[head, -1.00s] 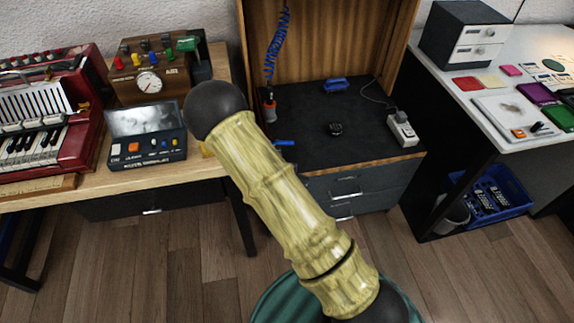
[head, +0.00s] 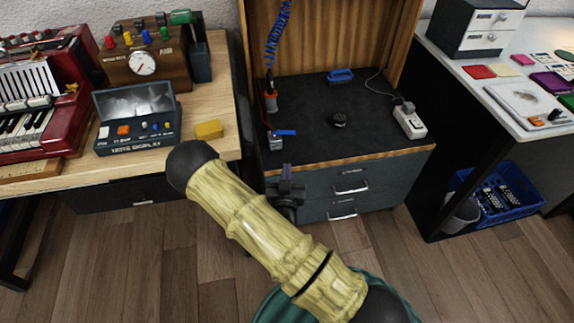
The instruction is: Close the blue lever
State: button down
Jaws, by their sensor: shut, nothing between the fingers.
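A small blue lever (head: 285,132) sits on a grey block (head: 276,143) at the front left of the black cabinet top. The lever points to the right, roughly level. My gripper (head: 288,172) is just in front of the cabinet's front edge, below the lever in the picture and apart from it. It is dark, small in the view, shut and empty. A blue-tipped lever (head: 146,37) also stands among coloured ones on the brown gauge box (head: 155,68) at the left.
A wooden hutch stands around the black top (head: 310,110), which holds a blue handle (head: 341,76), a black knob (head: 339,120) and a white power strip (head: 410,121). A yellow block (head: 209,129) lies on the left bench. Drawer handles (head: 351,188) stick out below.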

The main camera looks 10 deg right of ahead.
aim_at(283, 132)
jog(key=b+x, duration=0.2)
jog(key=x, duration=1)
jog(key=shift+w+d+r, duration=0.1)
jog(key=shift+w, duration=0.15)
